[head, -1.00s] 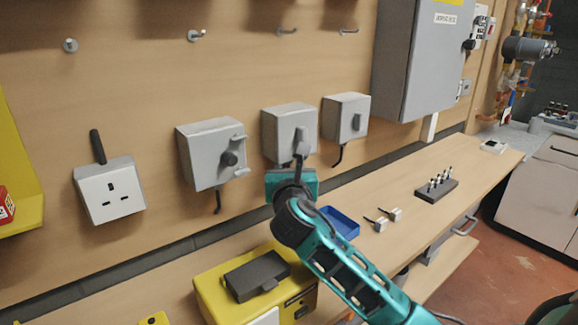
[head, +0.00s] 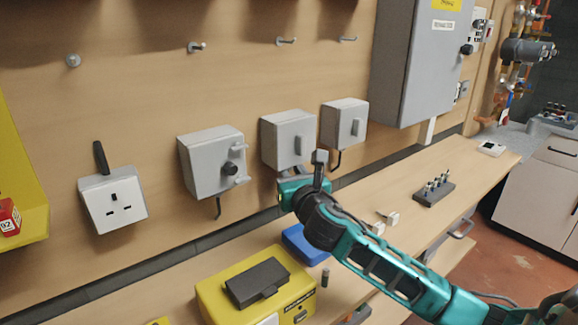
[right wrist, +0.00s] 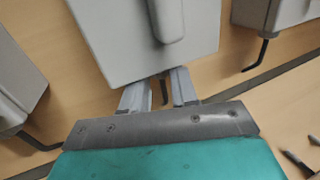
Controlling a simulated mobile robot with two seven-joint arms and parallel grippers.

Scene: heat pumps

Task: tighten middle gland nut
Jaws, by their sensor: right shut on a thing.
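The middle grey box (head: 288,140), with a raised handle on its front, is fixed to the wooden wall between two other grey boxes. My right gripper (head: 299,173) is directly under it, fingers pointing up at its underside. In the right wrist view, the two pale fingers (right wrist: 160,84) stand on either side of a dark cable (right wrist: 164,92) below the middle box (right wrist: 140,40). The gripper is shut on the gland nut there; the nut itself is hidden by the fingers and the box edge. My left gripper is not in view.
The left grey box (head: 212,162) and right grey box (head: 344,124) flank the work spot, cables hanging below them. On the bench are a blue tray (head: 303,243), a yellow case (head: 212,290) and a dark block with several pegs (head: 433,192).

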